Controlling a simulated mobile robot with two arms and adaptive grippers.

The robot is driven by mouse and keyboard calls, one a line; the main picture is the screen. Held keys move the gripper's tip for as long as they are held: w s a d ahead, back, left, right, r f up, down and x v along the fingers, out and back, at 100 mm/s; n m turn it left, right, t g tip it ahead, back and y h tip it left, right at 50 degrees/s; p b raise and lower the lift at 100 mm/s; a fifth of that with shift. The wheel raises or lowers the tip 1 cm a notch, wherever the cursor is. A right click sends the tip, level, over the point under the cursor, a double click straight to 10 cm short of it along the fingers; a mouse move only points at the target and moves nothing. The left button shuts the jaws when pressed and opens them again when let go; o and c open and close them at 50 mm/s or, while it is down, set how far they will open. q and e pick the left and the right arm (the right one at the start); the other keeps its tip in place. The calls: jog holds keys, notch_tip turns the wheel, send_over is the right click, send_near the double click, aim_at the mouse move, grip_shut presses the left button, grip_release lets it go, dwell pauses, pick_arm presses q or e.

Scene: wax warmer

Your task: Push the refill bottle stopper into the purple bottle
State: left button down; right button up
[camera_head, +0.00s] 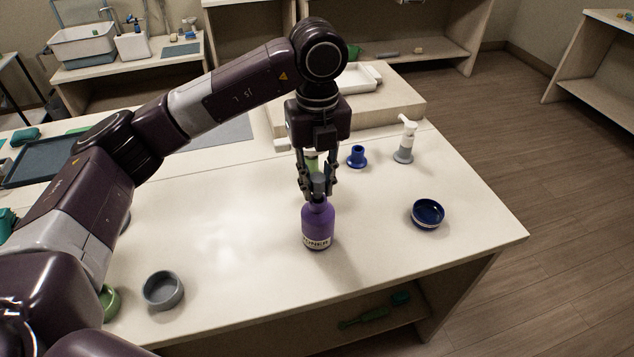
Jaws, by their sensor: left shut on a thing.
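The purple bottle (318,226) stands upright on the white table, with a white label on its lower front. My left gripper (318,190) points straight down over its neck. Its fingers are shut on a small grey stopper (318,181) right at the bottle's mouth. The fingers partly hide the neck, so I cannot tell how deep the stopper sits. My right gripper is not in view.
A blue stand (357,156) and a grey-and-white pump bottle (405,141) stand behind to the right. A dark blue bowl (427,214) is at right, a grey bowl (163,290) at front left. The table between the bowls and bottle is clear.

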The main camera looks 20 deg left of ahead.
pick_arm(q)
jog(key=shift+f, duration=0.2)
dwell(0.5)
jog(key=shift+f+b, duration=0.35)
jog(key=shift+b, duration=0.1)
jog(key=shift+f, duration=0.1)
jog(key=shift+r, duration=0.2)
jog(key=shift+r, duration=0.5)
jog(key=shift+r, duration=0.15)
dwell(1.9)
jog(key=shift+f+b, duration=0.2)
jog(key=shift+b, duration=0.15)
jog(key=shift+f, duration=0.35)
